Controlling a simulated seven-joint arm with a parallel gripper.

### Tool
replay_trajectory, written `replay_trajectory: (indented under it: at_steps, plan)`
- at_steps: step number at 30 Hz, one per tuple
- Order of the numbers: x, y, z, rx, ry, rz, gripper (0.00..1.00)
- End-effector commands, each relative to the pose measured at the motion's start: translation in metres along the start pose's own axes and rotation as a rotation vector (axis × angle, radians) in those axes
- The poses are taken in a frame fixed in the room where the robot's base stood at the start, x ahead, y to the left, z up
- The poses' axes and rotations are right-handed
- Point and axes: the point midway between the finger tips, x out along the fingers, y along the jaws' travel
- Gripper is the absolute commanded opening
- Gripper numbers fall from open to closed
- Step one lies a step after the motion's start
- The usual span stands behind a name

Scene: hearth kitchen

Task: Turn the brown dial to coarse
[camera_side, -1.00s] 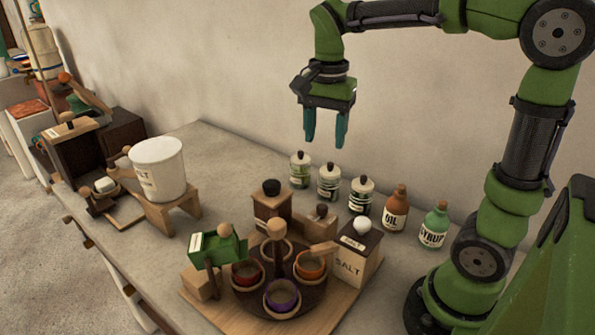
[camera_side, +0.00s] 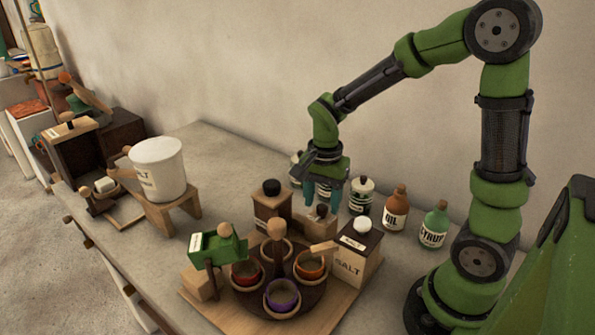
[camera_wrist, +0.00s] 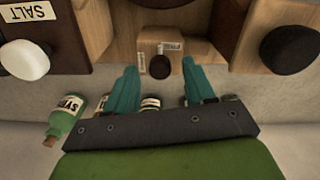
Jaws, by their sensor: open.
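The brown dial (camera_wrist: 160,66) is a small dark knob on the face of a wooden box (camera_wrist: 183,72) in the wrist view. Two small pale labels sit on the box near it, too small to read surely. In the side view the dial (camera_side: 321,210) shows as a dark knob on the wooden box, partly behind my gripper. My gripper (camera_side: 323,200) is open and points down at this box. In the wrist view its teal fingers (camera_wrist: 159,68) appear on either side of the dial, apart from each other. I cannot tell whether they touch it.
A salt box with a white knob (camera_side: 361,225) and a wooden box with a black knob (camera_side: 271,187) flank the dial. A round stand with coloured bowls (camera_side: 283,297) is in front. Jars, an oil bottle (camera_side: 396,210) and a syrup bottle (camera_side: 434,226) line the wall.

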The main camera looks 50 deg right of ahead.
Motion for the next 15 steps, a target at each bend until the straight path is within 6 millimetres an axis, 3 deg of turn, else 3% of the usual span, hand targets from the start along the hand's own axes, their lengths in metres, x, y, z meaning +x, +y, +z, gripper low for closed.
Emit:
replay_trajectory:
  at_steps: [12,15]
  plan:
    - [0.009,0.0002,0.0,0.0,0.0,0.0,0.54]
    - [0.0089,0.0002,0.0,0.0,0.0,0.0,0.38]
